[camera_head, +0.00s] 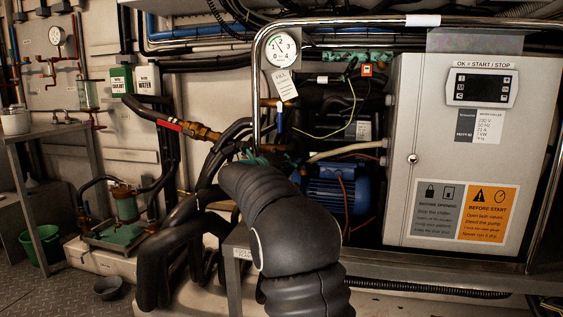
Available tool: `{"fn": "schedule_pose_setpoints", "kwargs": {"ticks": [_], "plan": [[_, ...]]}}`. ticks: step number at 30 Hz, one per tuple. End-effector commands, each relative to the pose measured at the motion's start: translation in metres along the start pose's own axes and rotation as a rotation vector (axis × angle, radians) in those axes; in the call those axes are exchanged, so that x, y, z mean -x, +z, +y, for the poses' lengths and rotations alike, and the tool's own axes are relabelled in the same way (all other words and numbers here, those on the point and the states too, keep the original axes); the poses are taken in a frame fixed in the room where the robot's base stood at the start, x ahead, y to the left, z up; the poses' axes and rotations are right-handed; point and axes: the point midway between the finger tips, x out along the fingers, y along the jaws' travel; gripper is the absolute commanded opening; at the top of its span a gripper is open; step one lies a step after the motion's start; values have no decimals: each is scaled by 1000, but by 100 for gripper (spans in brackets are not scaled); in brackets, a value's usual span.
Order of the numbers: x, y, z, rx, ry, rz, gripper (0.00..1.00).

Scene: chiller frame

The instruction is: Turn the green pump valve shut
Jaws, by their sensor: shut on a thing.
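The green pump valve shows only as a small teal-green patch (254,160) on the pipework just below the brass fittings. It sits right behind the upper edge of my dark sleeved arm. The arm rises from the bottom middle and bends over in front of the valve. My gripper is hidden behind this arm, so its jaws and their contact with the valve do not show. The angle of the valve handle cannot be made out.
A chrome rail (256,90) rises close to the valve, with a pressure gauge (282,48) and hanging tag (284,85) beside it. Thick black hoses (165,240) crowd the left.

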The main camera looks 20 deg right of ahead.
Motion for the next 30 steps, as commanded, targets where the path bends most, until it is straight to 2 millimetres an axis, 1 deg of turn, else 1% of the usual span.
{"fn": "schedule_pose_setpoints", "kwargs": {"ticks": [3, 10, 25, 26, 27, 28, 29, 30], "plan": [[1, -1, 5, -56, 25, 15, 0], [2, -1, 9, -124, 53, 29, 0], [3, 0, 11, -141, 62, 33, 0], [3, 0, 11, -141, 62, 33, 19], [3, 0, 11, -141, 62, 33, 29], [3, 0, 11, -141, 62, 32, 36], [3, 0, 11, -141, 62, 32, 40], [3, 0, 11, -141, 61, 32, 40]]}}
